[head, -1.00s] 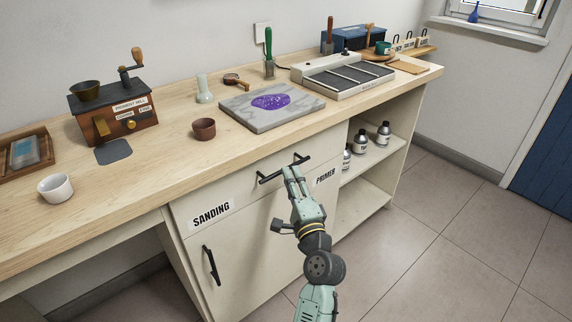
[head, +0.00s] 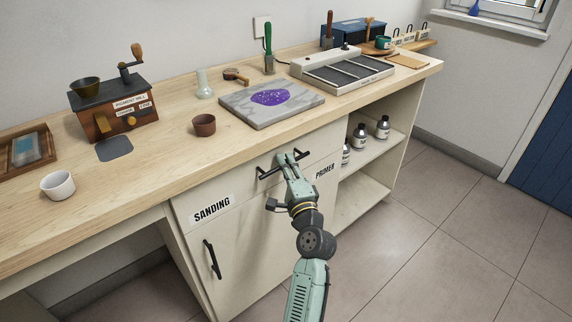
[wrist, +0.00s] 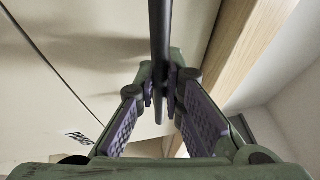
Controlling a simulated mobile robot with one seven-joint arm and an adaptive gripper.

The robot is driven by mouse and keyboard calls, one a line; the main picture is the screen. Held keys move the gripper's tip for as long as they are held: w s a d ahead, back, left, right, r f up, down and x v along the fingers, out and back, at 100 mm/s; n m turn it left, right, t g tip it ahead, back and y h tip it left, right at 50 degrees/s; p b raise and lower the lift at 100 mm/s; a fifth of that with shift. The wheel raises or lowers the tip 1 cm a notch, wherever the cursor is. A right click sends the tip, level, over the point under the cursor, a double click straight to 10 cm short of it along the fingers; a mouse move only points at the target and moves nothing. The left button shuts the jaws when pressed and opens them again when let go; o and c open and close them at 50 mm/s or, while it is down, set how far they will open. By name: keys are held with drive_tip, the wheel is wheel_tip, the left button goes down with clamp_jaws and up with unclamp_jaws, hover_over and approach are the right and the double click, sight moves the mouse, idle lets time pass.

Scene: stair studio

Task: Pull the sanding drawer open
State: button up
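The sanding drawer is the cream front (head: 232,188) under the worktop, with a "SANDING" label (head: 212,208) at its lower left. It sits flush with the cabinet. Its black bar handle (head: 264,175) shows at the right part of the front. My gripper (head: 287,157) is at this handle, reaching it from the lower right. In the wrist view the bar (wrist: 160,35) runs down between the two purple-padded fingers of my gripper (wrist: 161,92). The fingers stand apart, one on each side of the bar, close to it. Firm contact is not clear.
A cupboard door with a black handle (head: 212,260) is below the drawer. A "PRIMER" label (head: 325,171) is beside my gripper. Open shelves with several bottles (head: 360,137) are at the right. The worktop holds a stone slab (head: 240,115) and a brown cup (head: 204,125). The floor (head: 440,260) is clear.

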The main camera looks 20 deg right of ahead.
clamp_jaws()
drive_tip(key=shift+s, duration=0.1)
idle(0.4)
